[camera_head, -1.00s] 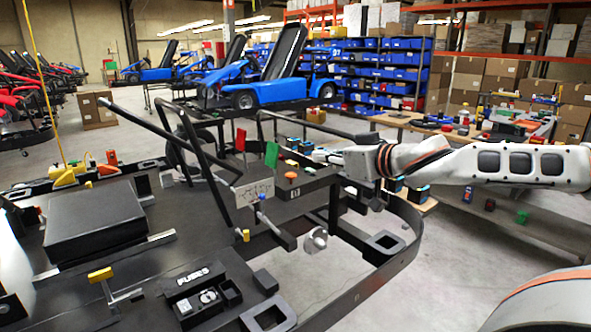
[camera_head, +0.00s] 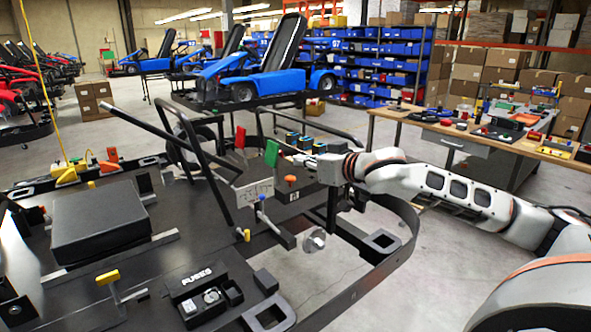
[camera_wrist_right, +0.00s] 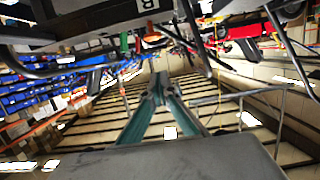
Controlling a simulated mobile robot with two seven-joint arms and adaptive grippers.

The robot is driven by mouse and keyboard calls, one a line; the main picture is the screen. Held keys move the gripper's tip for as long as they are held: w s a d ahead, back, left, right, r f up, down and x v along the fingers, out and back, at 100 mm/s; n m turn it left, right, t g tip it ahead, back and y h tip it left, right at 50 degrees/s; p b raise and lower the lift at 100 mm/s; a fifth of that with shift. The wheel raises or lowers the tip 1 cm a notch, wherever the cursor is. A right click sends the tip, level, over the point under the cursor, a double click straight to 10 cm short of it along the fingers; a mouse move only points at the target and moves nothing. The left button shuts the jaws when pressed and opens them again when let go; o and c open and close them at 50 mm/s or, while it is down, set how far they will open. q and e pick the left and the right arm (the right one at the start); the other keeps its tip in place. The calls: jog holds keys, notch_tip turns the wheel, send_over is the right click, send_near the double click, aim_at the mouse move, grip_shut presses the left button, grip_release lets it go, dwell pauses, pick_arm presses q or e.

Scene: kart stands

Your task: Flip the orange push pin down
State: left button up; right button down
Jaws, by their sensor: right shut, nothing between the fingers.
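An orange round-headed pin (camera_head: 291,181) stands upright on the black panel of the kart stand. A second orange upright piece (camera_head: 112,156) stands at the far left of the stand, beside yellow parts. My right gripper (camera_head: 288,154) is over the panel, just behind and above the round-headed pin and apart from it. In the right wrist view its two teal fingers (camera_wrist_right: 158,82) meet at the tips with nothing between them. My left gripper is not in view.
A green flag (camera_head: 271,153) and a red flag (camera_head: 240,138) stand just left of my right gripper. Blue-and-black blocks (camera_head: 305,142) sit behind it. A bent black bar (camera_head: 205,165) rises left of the panel. A workbench (camera_head: 445,135) stands at the right.

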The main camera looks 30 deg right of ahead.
aim_at(296, 190)
jog(key=w+f, duration=0.2)
jog(key=w, duration=0.1)
jog(key=shift+a+f, duration=0.15)
jog(key=shift+f, duration=0.25)
jog(key=shift+s+f+p, duration=0.1)
jog(key=shift+f+p, duration=0.2)
jog(key=shift+f, duration=0.6)
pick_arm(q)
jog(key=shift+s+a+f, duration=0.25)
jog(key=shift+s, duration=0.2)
pick_arm(e)
jog(key=shift+f, duration=0.1)
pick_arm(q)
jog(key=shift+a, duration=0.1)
